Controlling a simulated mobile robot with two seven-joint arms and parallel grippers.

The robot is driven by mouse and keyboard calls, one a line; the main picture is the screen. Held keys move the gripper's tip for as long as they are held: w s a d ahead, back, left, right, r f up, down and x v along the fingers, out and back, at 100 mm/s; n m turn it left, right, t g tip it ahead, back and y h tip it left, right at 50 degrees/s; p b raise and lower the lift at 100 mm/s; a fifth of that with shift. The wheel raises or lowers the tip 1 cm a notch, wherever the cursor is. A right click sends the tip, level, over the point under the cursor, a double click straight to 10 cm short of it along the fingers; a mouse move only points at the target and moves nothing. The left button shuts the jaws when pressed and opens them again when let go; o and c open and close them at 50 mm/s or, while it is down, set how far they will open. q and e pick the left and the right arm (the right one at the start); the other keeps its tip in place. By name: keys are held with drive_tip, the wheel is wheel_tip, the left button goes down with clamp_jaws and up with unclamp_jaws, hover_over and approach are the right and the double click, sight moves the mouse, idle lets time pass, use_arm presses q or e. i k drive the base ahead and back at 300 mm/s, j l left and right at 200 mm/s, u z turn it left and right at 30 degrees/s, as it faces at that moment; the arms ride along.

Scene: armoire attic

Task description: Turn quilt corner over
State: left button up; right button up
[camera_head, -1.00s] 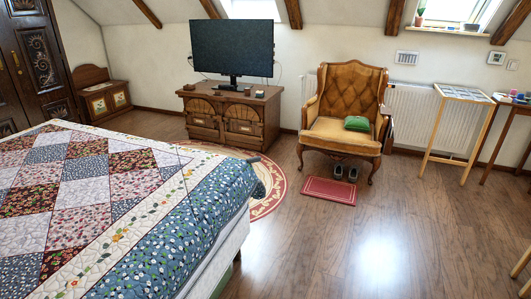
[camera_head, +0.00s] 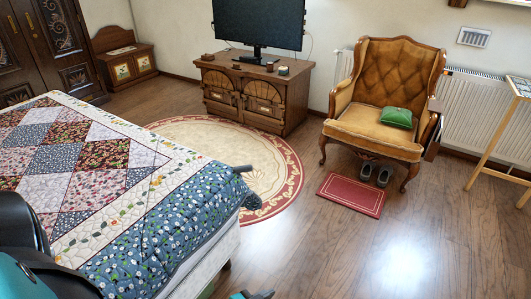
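The patchwork quilt (camera_head: 160,235) lies over the bed at the left, with floral and dark patches, a cream vine border and a blue floral edge. Its far right corner hangs over the bed's edge, near a short dark bar (camera_head: 243,168) that sticks out there. The corner's underside is hidden. Black and teal parts of my own arm cover the quilt's near left side. A small teal and dark piece of mine shows at the bottom edge, right of the bed. No gripper fingers can be made out.
The white bed side (camera_head: 215,262) faces open wooden floor. A round rug (camera_head: 270,190) lies beyond the bed. A leather armchair (camera_head: 385,95) with a green cushion (camera_head: 397,117), a red mat (camera_head: 350,194) and dark shoes stand to the right. A television cabinet (camera_head: 255,92) is behind.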

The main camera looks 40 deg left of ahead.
sight(184, 178)
drive_tip(key=i, duration=1.4)
drive_tip(key=i+l+u, duration=0.1)
drive_tip(key=i, duration=1.3)
drive_tip(key=i+u, duration=0.15)
drive_tip(key=u, duration=3.45)
